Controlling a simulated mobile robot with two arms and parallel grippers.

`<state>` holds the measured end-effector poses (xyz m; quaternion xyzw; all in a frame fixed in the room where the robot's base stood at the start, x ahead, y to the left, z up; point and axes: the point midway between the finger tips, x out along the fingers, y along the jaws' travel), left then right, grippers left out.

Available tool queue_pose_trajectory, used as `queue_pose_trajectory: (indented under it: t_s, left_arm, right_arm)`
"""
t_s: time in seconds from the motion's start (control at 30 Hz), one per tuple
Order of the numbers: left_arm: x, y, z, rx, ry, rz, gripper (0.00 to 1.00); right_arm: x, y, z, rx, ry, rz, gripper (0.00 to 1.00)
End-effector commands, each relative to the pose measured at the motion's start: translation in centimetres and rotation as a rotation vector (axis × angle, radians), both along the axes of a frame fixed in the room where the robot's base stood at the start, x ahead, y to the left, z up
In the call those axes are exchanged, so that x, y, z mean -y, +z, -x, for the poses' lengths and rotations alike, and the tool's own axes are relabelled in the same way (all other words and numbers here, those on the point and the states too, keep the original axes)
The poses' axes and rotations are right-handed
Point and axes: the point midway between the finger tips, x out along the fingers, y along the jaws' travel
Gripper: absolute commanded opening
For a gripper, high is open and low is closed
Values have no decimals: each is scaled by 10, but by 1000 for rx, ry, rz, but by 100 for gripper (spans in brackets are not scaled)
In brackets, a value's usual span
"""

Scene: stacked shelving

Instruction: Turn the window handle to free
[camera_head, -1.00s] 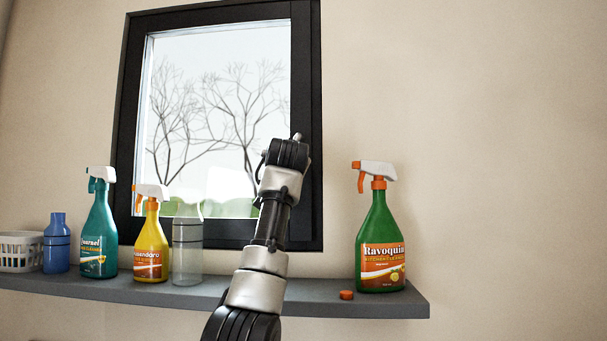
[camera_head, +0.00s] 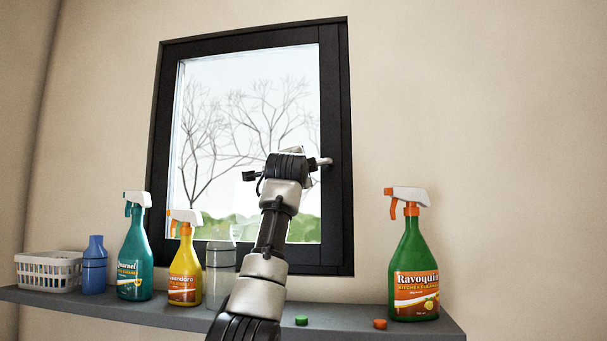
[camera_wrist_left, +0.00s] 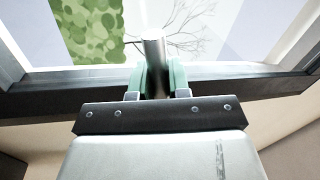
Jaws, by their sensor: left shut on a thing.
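The dark-framed window (camera_head: 337,215) is on the wall behind the shelf and looks closed. Its silver handle (camera_head: 323,162) is on the right side of the frame. The pivot end shows just right of my left gripper (camera_head: 289,163), and the handle runs sideways to the left toward it. In the left wrist view, the round metal handle (camera_wrist_left: 153,52) stands between the green fingers of my left gripper (camera_wrist_left: 158,76), which is shut on it. The arm and gripper hide most of the handle in the head view. My right gripper is not in view.
The grey shelf (camera_head: 345,322) below holds a white basket (camera_head: 48,270), blue bottle (camera_head: 94,268), teal (camera_head: 135,258), yellow (camera_head: 185,264) and green (camera_head: 412,265) spray bottles, and a clear bottle (camera_head: 220,270). A green cap (camera_head: 301,320) and an orange cap (camera_head: 380,324) lie there.

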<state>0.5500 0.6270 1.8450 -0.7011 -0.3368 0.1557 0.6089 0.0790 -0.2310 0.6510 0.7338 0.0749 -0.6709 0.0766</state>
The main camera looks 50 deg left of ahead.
Motion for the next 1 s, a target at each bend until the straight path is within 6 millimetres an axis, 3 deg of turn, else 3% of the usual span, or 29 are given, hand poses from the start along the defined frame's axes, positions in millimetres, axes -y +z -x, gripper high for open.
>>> queue_pose_trajectory:
  t_s: [0.4,0.97,1.0]
  left_arm:
    - [-1,14,4,-132,3,-152,0]
    - [-1,15,3,-153,3,-175,0]
    - [-1,15,3,-153,3,-175,21]
  right_arm:
    - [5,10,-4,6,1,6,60]
    - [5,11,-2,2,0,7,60]
    - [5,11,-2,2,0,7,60]
